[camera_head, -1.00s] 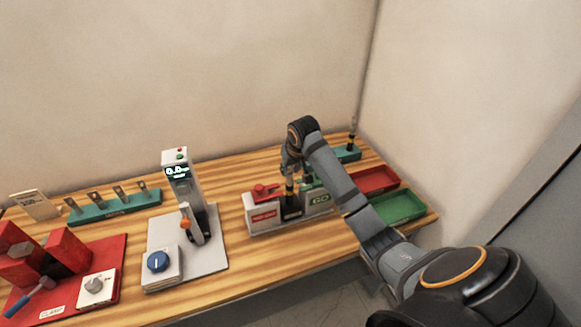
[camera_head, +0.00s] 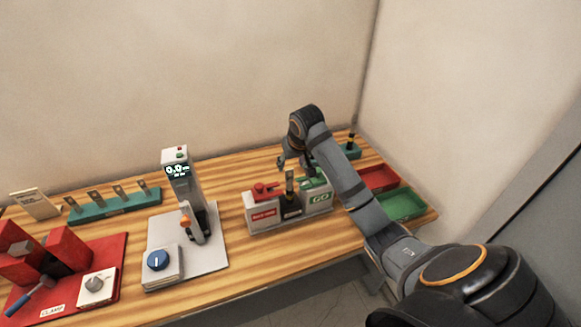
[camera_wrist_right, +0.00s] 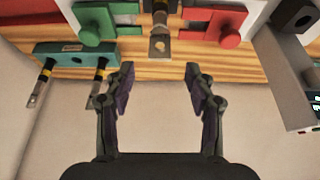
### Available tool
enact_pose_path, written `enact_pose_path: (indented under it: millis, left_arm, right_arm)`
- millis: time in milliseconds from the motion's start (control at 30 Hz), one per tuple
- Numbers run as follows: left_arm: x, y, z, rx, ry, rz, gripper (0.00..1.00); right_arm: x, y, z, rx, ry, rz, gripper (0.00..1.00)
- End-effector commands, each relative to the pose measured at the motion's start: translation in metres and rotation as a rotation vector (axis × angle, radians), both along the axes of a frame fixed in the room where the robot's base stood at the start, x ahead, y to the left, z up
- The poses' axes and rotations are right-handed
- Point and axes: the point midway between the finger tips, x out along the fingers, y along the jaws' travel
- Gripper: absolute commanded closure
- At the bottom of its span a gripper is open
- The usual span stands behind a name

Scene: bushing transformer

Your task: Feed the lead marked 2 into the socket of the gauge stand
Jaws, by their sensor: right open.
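The gauge stand (camera_head: 262,221) is a light block with a red part and a green part marked GO. A lead (camera_head: 289,182) with a flat metal tip and dark lower body stands upright between these parts, seemingly in the socket; its base is hidden. In the right wrist view the lead (camera_wrist_right: 160,44) shows its holed flat tip. I cannot read any number on it. My right gripper (camera_head: 294,163) is open and empty, just above and behind the lead, apart from it. Its spread fingers (camera_wrist_right: 160,72) show in the wrist view. My left gripper is out of view.
A teal rack (camera_wrist_right: 75,54) holds two leads behind my right arm. Red (camera_head: 378,178) and green (camera_head: 405,205) trays lie at the right. A display tower (camera_head: 177,187), red clamp (camera_head: 75,285) and teal tab rack (camera_head: 115,207) stand to the left.

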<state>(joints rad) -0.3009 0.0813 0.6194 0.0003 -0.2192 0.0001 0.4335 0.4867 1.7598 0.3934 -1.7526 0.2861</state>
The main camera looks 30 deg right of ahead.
Motion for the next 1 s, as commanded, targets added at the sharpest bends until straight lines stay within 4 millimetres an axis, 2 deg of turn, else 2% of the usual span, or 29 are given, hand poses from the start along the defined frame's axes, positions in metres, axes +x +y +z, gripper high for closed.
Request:
enact_pose_path:
  millis: [33,200,400,1000]
  left_arm:
    - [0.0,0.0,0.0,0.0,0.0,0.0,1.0]
    - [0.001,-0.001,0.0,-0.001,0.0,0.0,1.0]
    - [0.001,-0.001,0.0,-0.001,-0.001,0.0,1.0]
    - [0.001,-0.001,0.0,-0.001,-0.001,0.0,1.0]
  right_arm:
    - [-0.005,0.0,0.014,-0.005,-0.006,0.001,0.45]
    - [-0.021,0.005,0.05,-0.004,-0.005,0.0,0.45]
    - [-0.033,0.008,0.073,0.0,-0.002,0.0,0.45]
    - [-0.035,0.009,0.077,0.0,-0.001,0.0,0.45]
